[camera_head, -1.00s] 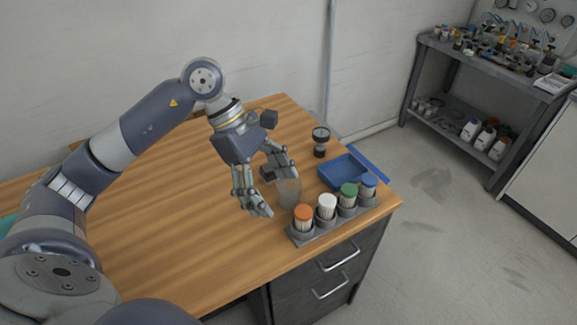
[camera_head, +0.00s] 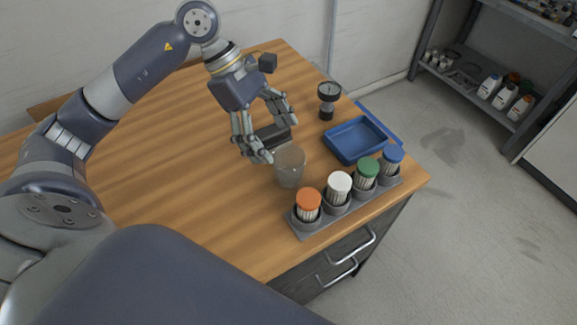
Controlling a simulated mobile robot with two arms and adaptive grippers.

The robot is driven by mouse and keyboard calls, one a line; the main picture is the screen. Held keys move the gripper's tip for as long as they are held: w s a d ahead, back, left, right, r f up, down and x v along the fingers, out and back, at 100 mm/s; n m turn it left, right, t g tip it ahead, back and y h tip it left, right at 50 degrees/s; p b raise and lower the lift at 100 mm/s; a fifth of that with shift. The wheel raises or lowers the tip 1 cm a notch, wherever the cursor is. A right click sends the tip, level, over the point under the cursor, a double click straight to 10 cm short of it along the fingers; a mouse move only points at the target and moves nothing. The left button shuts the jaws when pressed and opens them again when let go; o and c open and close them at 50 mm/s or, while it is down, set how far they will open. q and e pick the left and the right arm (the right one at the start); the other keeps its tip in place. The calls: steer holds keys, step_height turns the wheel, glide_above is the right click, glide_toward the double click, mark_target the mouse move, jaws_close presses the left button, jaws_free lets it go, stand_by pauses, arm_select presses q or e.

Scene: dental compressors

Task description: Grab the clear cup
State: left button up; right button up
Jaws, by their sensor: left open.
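The clear cup (camera_head: 290,167) stands upright on the wooden table (camera_head: 190,190), just behind the rack of capped containers. It is see-through with a faint brownish tint. My left gripper (camera_head: 281,141) is open, above and behind the cup on its upper-left side. Its fingers point down toward the cup, and one fingertip looks close to the cup's left rim. I cannot tell whether it touches. Nothing is between the fingers that I can make out. My right gripper is not in view.
A grey rack (camera_head: 308,230) holds containers with orange (camera_head: 308,198), white (camera_head: 340,182), green (camera_head: 368,168) and blue (camera_head: 393,155) caps. The table's left side is clear.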

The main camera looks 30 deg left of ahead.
mark_target(302, 178)
arm_select(q)
steer(key=x, duration=0.4)
steer(key=shift+s+d+r+p, duration=0.1)
steer(key=shift+s+d+p, duration=0.1)
steer(key=shift+p, duration=0.1)
steer(key=shift+d+f, duration=0.3)
steer(key=shift+f, duration=0.15)
steer(key=x, duration=0.2)
steer(key=p+x, duration=0.1)
steer(key=x, duration=0.1)
steer(key=shift+d+f+p, duration=0.1)
steer(key=shift+d+p, duration=0.2)
steer(key=shift+d, duration=0.05)
steer(key=shift+d+f, duration=0.15)
steer(key=shift+f, duration=0.15)
steer(key=shift+w, duration=0.1)
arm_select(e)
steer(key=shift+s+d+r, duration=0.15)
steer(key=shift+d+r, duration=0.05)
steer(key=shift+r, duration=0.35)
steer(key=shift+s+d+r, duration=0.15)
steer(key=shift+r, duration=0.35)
arm_select(q)
steer(key=shift+c, duration=0.6)
steer(key=c, duration=1.1)
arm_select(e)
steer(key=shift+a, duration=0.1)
